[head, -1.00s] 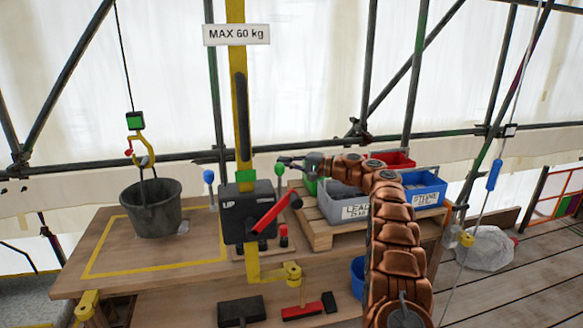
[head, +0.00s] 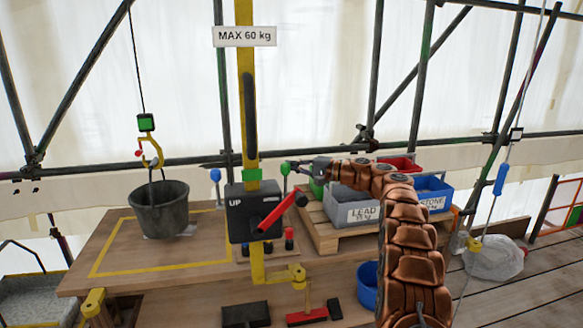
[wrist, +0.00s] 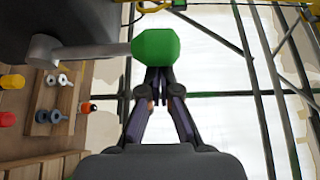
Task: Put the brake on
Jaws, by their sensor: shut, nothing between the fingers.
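The winch is a black box (head: 240,207) marked UP on a yellow post, with a red crank handle (head: 283,210) on its front. A lever with a green knob (head: 284,169) sticks up at its right side; a blue knob (head: 215,175) shows at its left. No brake label is readable. My gripper (head: 291,164) is shut and empty beside the green knob. In the wrist view the green knob (wrist: 155,48), on a grey lever arm (wrist: 80,49), sits in front of my shut fingertips (wrist: 160,73) and partly hides them. I cannot tell whether they touch.
A dark bucket (head: 160,208) is on the hook at left, over the yellow-marked bench area. A pallet (head: 325,236) with lead and stone bins stands right of the winch. Small red and black pegs (head: 289,240) stand near the winch. Tools lie on the lower shelf.

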